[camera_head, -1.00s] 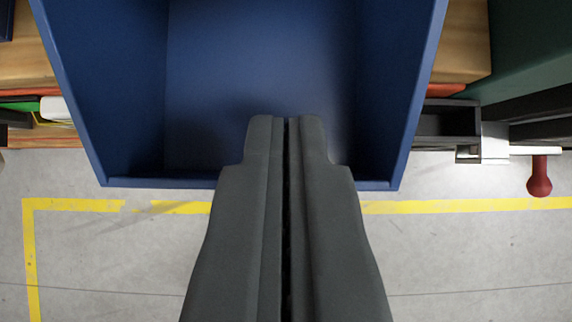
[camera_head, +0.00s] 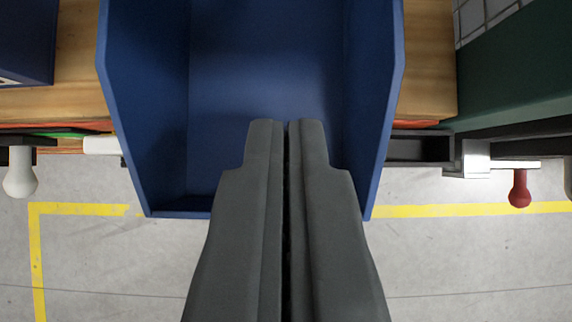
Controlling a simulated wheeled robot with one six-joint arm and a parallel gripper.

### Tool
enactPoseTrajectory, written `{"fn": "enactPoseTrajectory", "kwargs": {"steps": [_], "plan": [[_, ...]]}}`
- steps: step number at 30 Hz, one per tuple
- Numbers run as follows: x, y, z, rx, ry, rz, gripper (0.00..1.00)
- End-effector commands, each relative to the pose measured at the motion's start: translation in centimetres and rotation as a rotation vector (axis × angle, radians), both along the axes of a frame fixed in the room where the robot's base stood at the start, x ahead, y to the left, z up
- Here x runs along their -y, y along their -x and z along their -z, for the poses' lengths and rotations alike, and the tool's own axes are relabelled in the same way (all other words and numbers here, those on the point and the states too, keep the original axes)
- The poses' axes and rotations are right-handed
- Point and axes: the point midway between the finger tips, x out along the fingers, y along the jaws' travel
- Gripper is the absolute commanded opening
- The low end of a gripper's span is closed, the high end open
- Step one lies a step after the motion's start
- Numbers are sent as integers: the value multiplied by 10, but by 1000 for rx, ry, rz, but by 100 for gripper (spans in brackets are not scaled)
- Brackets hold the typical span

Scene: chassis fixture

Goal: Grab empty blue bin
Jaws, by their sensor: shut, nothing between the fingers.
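The blue bin (camera_head: 245,75) is open toward me and looks empty, seen from above in the upper middle of the head view. Its near edge overhangs the front of the wooden bench top. My gripper (camera_head: 286,125) is shut with nothing between its fingers. Its fingers lie in front of the bin's interior and hide part of its floor and near rim. I cannot tell whether they touch the bin.
The wooden bench top (camera_head: 428,60) shows on both sides of the bin. Another blue bin (camera_head: 25,40) stands at the upper left. A dark green box (camera_head: 515,75) stands at right. A red knob (camera_head: 519,188) and a white knob (camera_head: 20,175) hang off the front edge. The grey floor with yellow lines is clear.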

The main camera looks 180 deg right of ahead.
Motion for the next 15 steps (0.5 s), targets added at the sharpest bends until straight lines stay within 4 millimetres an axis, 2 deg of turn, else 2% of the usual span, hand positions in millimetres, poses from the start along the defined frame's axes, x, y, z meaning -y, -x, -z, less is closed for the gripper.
{"fn": "enactPoseTrajectory", "kwargs": {"steps": [6,12,15], "plan": [[0,23,-30,4,0,0,0],[0,36,-45,2,0,0,0],[0,36,-47,-5,0,0,20]]}}
